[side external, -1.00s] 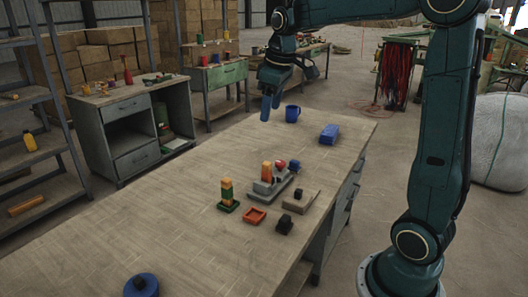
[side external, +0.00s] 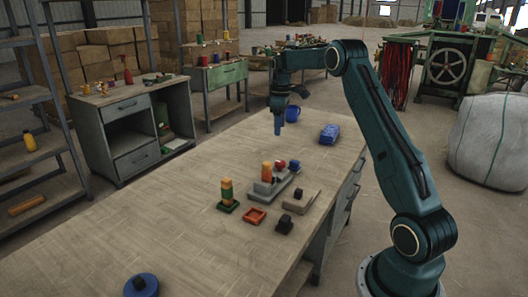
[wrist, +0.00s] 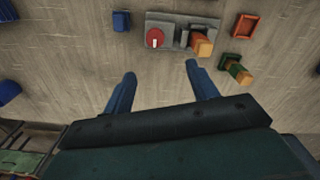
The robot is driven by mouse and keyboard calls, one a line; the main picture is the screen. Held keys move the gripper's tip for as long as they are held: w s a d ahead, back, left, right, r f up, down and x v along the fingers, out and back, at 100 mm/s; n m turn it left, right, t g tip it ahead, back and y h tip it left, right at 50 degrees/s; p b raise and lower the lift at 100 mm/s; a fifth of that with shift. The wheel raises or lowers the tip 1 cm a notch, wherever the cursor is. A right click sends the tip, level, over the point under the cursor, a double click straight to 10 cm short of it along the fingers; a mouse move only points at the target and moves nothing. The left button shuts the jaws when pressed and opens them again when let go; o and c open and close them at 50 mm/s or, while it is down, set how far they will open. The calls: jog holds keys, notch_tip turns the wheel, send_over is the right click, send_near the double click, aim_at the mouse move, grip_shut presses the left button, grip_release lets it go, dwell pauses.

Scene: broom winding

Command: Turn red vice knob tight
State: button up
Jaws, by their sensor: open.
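The red vice knob (wrist: 155,38) is round with a pale mark and sits at one end of the grey vice (wrist: 175,22) in the wrist view. In the side view the knob (side external: 280,164) is a small red spot on the vice (side external: 270,186) near the table's middle. An orange block (side external: 266,172) stands in the vice; it also shows in the wrist view (wrist: 203,46). My gripper (side external: 278,128) hangs pointing down above the table, behind the vice. In the wrist view its two blue fingers (wrist: 160,78) are spread and empty, apart from the knob.
A stacked block post (side external: 227,192), a red-orange tray (side external: 255,216) and a dark block on a base (side external: 285,222) stand in front of the vice. A blue mug (side external: 293,113) and a blue box (side external: 329,135) are at the back. The table's front left is mostly clear.

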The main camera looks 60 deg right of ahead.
aim_at(280, 162)
jog(key=shift+d+f, duration=0.6)
jog(key=shift+d, duration=0.05)
notch_tip(280, 162, down, 14)
jog(key=shift+r, duration=0.1)
dwell(0.5)
jog(key=shift+c, duration=0.2)
jog(key=c, duration=1)
